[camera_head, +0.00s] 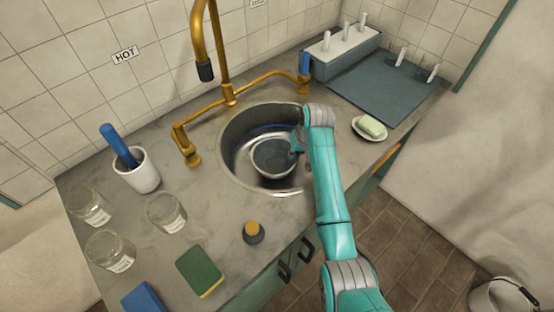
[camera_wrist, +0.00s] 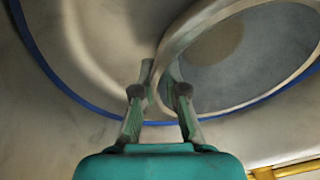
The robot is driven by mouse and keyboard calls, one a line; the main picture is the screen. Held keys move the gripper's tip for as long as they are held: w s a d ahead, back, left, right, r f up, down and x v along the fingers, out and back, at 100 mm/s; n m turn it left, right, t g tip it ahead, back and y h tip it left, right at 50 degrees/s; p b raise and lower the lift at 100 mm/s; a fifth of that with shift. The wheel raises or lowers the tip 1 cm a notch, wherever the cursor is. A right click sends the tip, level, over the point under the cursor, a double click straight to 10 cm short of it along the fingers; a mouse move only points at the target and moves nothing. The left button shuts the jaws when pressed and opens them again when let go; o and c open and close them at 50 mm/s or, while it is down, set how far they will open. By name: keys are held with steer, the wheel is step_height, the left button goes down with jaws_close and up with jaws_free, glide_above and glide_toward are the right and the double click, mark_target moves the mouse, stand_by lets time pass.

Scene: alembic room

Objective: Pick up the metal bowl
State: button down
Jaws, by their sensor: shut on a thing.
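The metal bowl (camera_head: 272,158) is round with a dark grey inside and a pale rim, and it is in the round sink (camera_head: 236,170). In the wrist view the bowl (camera_wrist: 228,62) fills the upper right, with its rim running between my fingers. My gripper (camera_wrist: 160,88) is shut on the bowl's rim, one finger inside and one outside. In the head view my gripper (camera_head: 297,150) is at the bowl's right side, partly hidden by my arm. I cannot tell whether the bowl touches the sink floor.
A brass faucet (camera_head: 229,93) stands behind the sink. On the left are a white cup (camera_head: 142,176), glass jars (camera_head: 166,213) and a green sponge (camera_head: 199,271). A soap dish (camera_head: 369,129) and a drying mat (camera_head: 378,88) are on the right.

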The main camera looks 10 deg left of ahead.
steer(key=shift+r, duration=0.1)
stand_by(0.3)
step_height(320, 180, up, 18)
steer(key=shift+f, duration=0.2)
stand_by(1.5)
steer(key=shift+r, duration=0.1)
steer(key=shift+r+n+t+h, duration=0.15)
steer(key=shift+t+h, duration=0.2)
steer(key=shift+h, duration=0.85)
steer(key=shift+r+n+t+h, duration=0.15)
steer(key=shift+t+h, duration=0.2)
steer(key=shift+h, duration=0.85)
steer(key=shift+f, duration=0.1)
steer(key=shift+d, duration=0.1)
